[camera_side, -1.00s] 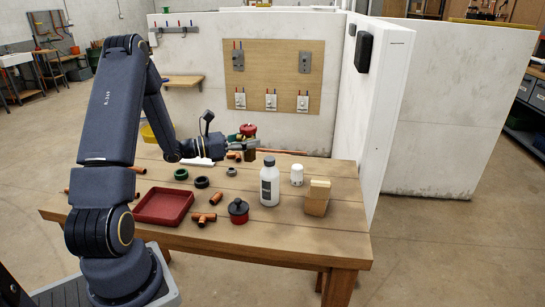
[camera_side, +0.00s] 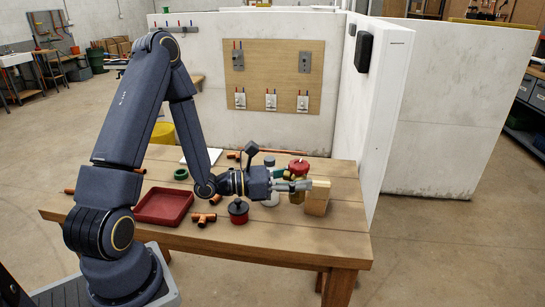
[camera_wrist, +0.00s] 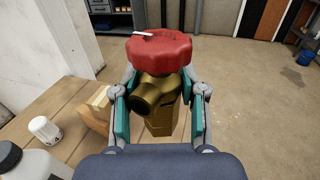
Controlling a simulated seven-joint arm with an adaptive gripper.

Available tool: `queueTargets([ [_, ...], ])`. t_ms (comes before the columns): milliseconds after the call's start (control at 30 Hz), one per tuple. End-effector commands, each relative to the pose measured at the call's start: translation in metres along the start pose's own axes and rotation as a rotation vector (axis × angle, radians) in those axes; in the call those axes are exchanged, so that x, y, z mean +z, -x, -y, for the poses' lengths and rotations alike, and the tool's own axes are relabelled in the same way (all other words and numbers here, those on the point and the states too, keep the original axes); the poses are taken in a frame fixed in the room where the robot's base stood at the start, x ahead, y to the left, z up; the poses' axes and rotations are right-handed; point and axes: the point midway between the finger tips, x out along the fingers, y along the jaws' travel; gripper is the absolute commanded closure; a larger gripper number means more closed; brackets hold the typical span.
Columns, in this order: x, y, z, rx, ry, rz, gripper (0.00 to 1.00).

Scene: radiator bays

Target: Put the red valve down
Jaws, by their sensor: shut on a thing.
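The red valve (camera_side: 298,167) has a red round handle and a brass body. It stands roughly upright between my gripper's fingers in the side view. In the wrist view the red valve (camera_wrist: 158,52) shows its brass body between the two teal finger pads. My gripper (camera_side: 293,186) is shut on the brass body, and it also shows in the wrist view (camera_wrist: 160,112). It holds the valve near the wooden block at the table's right front. I cannot tell whether the valve's lower end touches the table.
A wooden block (camera_side: 317,197) stands just right of the fingers. A white bottle (camera_side: 270,194) is partly hidden behind my gripper. A black and red pot (camera_side: 238,211) stands under my wrist. A red tray (camera_side: 163,206) and copper fittings (camera_side: 204,219) lie left. The wooden table's (camera_side: 335,235) front right is bare.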

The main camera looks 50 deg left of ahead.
Motion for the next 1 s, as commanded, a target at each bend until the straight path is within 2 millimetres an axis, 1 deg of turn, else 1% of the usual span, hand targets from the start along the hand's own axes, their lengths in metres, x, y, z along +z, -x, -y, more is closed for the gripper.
queueTargets([
  [33, 0.015, 0.0, 0.0, -0.001, -0.01, 0.005, 1.0],
  [200, 0.044, 0.0, 0.0, 0.001, -0.007, 0.005, 1.0],
  [433, 0.069, 0.0, 0.0, 0.001, -0.005, 0.004, 1.0],
  [500, 0.066, 0.003, -0.016, 0.045, 0.002, 0.001, 1.0],
  [633, 0.064, 0.009, -0.041, 0.117, 0.006, -0.003, 1.0],
  [700, 0.063, 0.015, -0.061, 0.173, 0.007, -0.005, 1.0],
  [767, 0.062, 0.021, -0.077, 0.219, 0.009, -0.006, 1.0],
  [867, 0.061, 0.035, -0.111, 0.32, 0.01, -0.008, 1.0],
  [900, 0.061, 0.043, -0.127, 0.367, 0.012, -0.008, 1.0],
  [967, 0.061, 0.057, -0.151, 0.442, 0.014, -0.007, 1.0],
  [1000, 0.06, 0.068, -0.169, 0.497, 0.015, -0.006, 1.0],
])
